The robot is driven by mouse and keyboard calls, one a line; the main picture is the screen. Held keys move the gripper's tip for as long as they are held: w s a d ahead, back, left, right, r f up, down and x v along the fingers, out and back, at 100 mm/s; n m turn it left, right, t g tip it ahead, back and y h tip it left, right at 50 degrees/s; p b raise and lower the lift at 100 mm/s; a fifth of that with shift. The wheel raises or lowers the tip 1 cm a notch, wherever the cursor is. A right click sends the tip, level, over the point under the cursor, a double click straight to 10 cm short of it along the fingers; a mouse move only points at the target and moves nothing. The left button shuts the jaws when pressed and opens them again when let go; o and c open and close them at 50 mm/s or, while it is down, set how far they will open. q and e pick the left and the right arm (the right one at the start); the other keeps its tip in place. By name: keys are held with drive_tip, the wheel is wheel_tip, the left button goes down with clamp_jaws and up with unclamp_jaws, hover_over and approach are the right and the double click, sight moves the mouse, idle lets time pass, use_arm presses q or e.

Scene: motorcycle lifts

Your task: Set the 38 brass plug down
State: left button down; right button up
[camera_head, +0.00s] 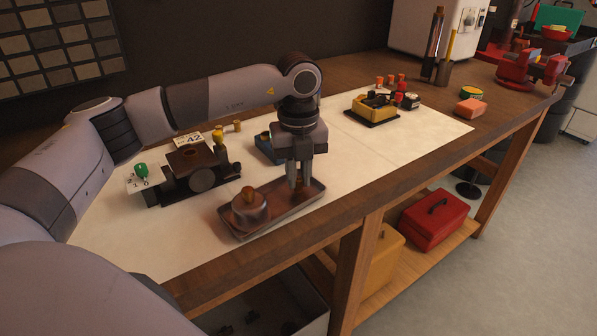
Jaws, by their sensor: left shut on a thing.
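My left gripper (299,184) reaches down over the near right part of a shallow metal tray (279,220). Its fingers are shut on a small brownish piece (300,191), probably the 38 brass plug, mostly hidden by the fingers. The piece is low inside the tray's outline; I cannot tell whether it touches the tray floor. A round metal part with a brown knob (248,205) stands in the left of the tray. No 38 marking is readable. My right gripper is not in view.
A dark fixture (195,170) with a 42 card (188,140) stands left of the tray. A blue item (267,148) sits behind the gripper. A yellow device (373,106) stands further right. The pale mat (365,155) is clear right of the tray.

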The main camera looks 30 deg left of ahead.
sight(299, 179)
use_arm(q)
drive_tip(key=shift+f, duration=0.15)
drive_tip(key=c, duration=1.1)
unclamp_jaws()
wheel_tip(299, 179, up, 12)
drive_tip(key=shift+r+b, duration=0.2)
drive_tip(key=shift+b, duration=0.2)
drive_tip(key=shift+d+f, duration=0.1)
